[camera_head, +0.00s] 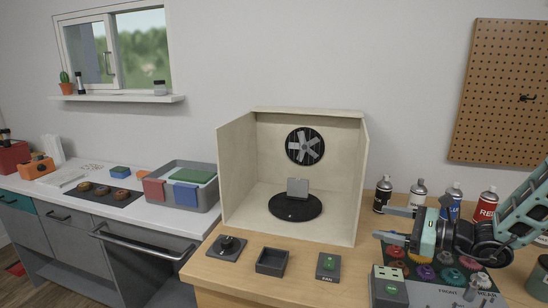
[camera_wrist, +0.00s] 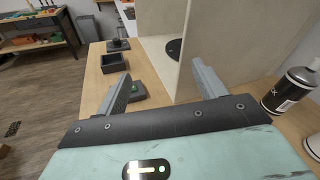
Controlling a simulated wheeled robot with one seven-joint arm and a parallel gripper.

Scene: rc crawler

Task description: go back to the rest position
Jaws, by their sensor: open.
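My gripper (camera_head: 388,225) is at the right of the head view, over the right part of the wooden table (camera_head: 222,262). Its two fingers are spread apart with nothing between them. In the wrist view my gripper (camera_wrist: 163,90) also shows open and empty, with the table (camera_wrist: 160,62) below and beyond it. A beige open-fronted booth (camera_head: 355,185) stands on the table to the left of my gripper. Inside it are a fan (camera_head: 305,146), a black round turntable (camera_head: 295,208) and a small grey block-like piece (camera_head: 297,187) on the turntable.
Several spray cans (camera_head: 383,192) stand behind my gripper. A rack of coloured round pieces (camera_head: 422,272) lies under it. A FAN button box (camera_head: 327,266), an open dark box (camera_head: 271,261) and a knob box (camera_head: 227,247) line the table's front. A grey bin (camera_head: 205,204) sits on the left counter.

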